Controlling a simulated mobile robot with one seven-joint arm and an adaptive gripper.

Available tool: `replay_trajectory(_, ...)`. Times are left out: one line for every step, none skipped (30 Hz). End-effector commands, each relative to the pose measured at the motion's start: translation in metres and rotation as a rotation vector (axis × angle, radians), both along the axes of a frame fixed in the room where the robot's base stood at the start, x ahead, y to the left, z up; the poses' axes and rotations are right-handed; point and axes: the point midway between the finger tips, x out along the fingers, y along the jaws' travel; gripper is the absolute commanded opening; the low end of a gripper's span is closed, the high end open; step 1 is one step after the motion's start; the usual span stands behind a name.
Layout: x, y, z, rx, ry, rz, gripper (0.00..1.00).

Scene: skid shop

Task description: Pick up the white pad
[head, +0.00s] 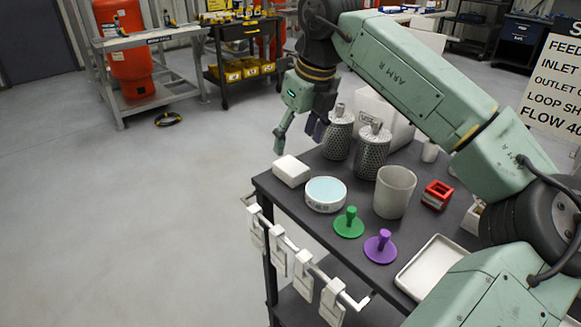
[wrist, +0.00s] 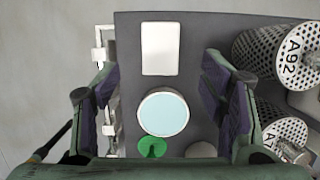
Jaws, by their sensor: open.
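The white pad (head: 291,170) is a small rounded block lying flat at the near left corner of the dark table. In the wrist view the white pad (wrist: 161,48) shows whole, near the table's edge and beyond the fingertips. My gripper (head: 299,126) hangs above the table's left end, over and behind the pad. It is open and empty, and its two purple-lined fingers show at both sides of the wrist view (wrist: 164,85). The pad is clear of the fingers. Nothing covers it in either view.
A round white dish with a pale blue top (head: 326,194) sits just beside the pad. Perforated canisters (head: 338,134) stand behind it. White clips hang on a front rail (head: 303,258).

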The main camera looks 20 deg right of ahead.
Motion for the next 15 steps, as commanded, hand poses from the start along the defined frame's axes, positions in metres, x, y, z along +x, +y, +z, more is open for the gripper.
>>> replay_trajectory(0.002,0.001,-0.008,0.001,0.002,0.001,0.65)
replay_trajectory(0.003,0.002,-0.012,0.001,0.002,0.001,0.65)
replay_trajectory(0.004,0.002,-0.017,0.002,0.001,0.002,0.65)
replay_trajectory(0.005,0.002,-0.019,0.002,0.001,0.001,0.65)
replay_trajectory(0.006,0.002,-0.021,0.001,0.0,0.001,0.65)
replay_trajectory(0.006,0.003,-0.023,0.001,0.0,0.001,0.65)
replay_trajectory(0.006,0.003,-0.025,0.001,0.0,0.001,0.65)
replay_trajectory(0.007,0.003,-0.027,0.0,0.0,0.002,0.65)
replay_trajectory(0.007,0.003,-0.031,0.002,0.002,0.003,0.65)
replay_trajectory(0.008,0.004,-0.034,0.003,0.001,0.003,0.65)
replay_trajectory(0.009,0.004,-0.038,0.003,0.001,0.003,0.65)
replay_trajectory(0.01,0.004,-0.044,0.003,0.002,0.003,0.65)
replay_trajectory(0.011,0.005,-0.048,0.004,0.002,0.003,0.65)
replay_trajectory(0.013,0.005,-0.054,0.004,0.001,0.003,0.65)
replay_trajectory(0.014,0.005,-0.06,0.002,0.001,0.002,0.65)
